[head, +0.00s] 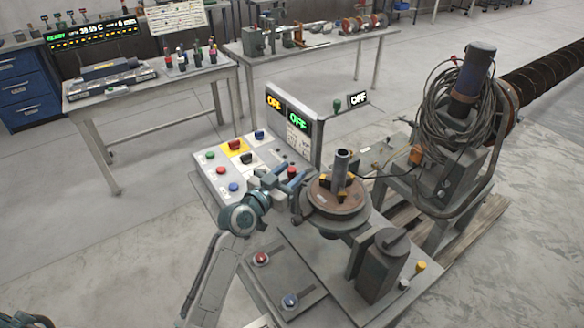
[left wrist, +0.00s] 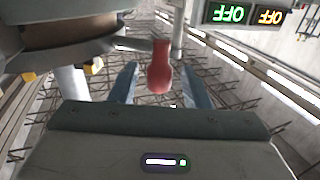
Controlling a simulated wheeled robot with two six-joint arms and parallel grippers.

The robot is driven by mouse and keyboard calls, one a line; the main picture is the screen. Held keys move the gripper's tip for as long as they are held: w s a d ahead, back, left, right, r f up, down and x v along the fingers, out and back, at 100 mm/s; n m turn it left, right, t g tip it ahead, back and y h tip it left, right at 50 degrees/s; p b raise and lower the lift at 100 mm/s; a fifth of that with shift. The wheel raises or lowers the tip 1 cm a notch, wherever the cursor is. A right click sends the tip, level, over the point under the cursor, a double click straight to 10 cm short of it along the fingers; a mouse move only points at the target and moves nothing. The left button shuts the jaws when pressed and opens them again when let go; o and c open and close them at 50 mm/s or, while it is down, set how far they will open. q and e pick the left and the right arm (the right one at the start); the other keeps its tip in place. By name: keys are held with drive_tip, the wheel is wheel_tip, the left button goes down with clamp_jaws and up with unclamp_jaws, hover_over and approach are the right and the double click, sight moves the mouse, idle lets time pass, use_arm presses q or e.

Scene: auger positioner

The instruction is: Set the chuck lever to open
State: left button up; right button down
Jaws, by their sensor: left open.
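A red-tipped lever (head: 292,173) stands beside the round rusty chuck (head: 322,204), which holds an upright grey tube (head: 342,166). I take it to be the chuck lever; no label is readable on it. My left gripper (head: 284,181) is open at the lever, on the chuck's left side. In the left wrist view the lever's red knob (left wrist: 160,68) appears between the two blue fingers of the left gripper (left wrist: 160,88), with a gap on both sides. Whether it is fully between the tips in depth, I cannot tell. My right gripper is not in view.
A button panel (head: 217,187) lies left of the chuck, with OFF displays (head: 298,121) behind it. Red-ball (head: 260,258) and blue-ball (head: 290,300) levers sit in front. A grey motor box (head: 381,267) and a cable-wrapped machine (head: 463,120) stand to the right.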

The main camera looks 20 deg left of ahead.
use_arm(q)
drive_tip(key=shift+w+d, duration=0.2)
drive_tip(key=shift+w, duration=0.25)
